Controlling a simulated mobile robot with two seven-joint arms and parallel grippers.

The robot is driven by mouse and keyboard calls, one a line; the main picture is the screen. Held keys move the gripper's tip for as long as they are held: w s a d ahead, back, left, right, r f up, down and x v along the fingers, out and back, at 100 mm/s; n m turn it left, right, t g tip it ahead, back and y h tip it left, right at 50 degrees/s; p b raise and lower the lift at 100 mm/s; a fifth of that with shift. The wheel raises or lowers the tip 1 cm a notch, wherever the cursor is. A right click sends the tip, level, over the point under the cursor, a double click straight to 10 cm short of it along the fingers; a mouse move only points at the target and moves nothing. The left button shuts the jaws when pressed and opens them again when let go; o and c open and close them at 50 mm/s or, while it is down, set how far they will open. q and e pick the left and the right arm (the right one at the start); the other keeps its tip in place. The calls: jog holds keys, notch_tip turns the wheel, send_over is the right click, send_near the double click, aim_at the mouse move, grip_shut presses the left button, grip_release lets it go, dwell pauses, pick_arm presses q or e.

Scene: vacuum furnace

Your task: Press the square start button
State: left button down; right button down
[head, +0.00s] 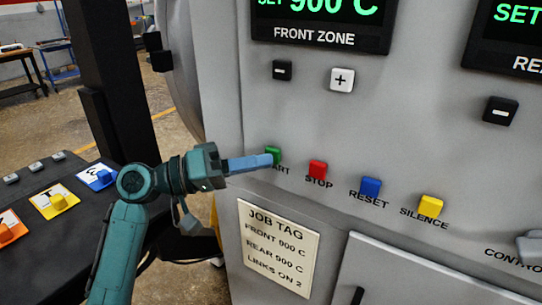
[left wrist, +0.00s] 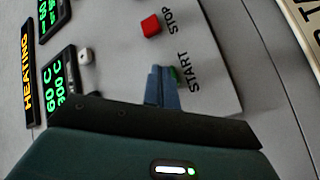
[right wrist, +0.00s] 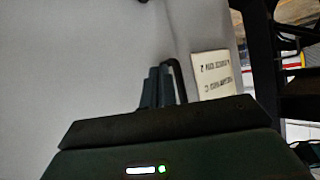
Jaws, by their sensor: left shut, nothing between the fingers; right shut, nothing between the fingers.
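The green square start button (head: 273,154) is on the grey furnace panel, in a row with other coloured buttons. My left gripper (head: 272,160) is shut and empty, and its blue fingertips are right at the start button, overlapping part of it and its label. In the left wrist view the start button (left wrist: 174,74) shows as a green sliver just behind the fingertips (left wrist: 163,72). I cannot tell whether they touch it. My right gripper (right wrist: 160,72) is shut and empty, in front of a plain grey surface, and is not seen in the head view.
Red stop (head: 318,169), blue reset (head: 371,187) and yellow silence (head: 430,206) buttons sit to the right of start. A job tag (head: 279,248) hangs below. A black console (head: 60,205) with coloured knobs stands at the left. A black post (head: 105,75) rises behind it.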

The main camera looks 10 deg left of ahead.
pick_arm(q)
jog(key=shift+s+a, duration=0.2)
jog(key=shift+s, duration=0.4)
jog(key=shift+s+a+b, duration=0.15)
jog(key=shift+s+a, duration=0.15)
jog(key=shift+s, duration=0.5)
jog(key=shift+s+a+b, duration=0.15)
jog(key=shift+s+a, duration=0.1)
jog(key=shift+s, duration=0.5)
jog(key=shift+s+a+b, duration=0.15)
jog(key=shift+s+a, duration=0.15)
jog(key=shift+s, duration=0.5)
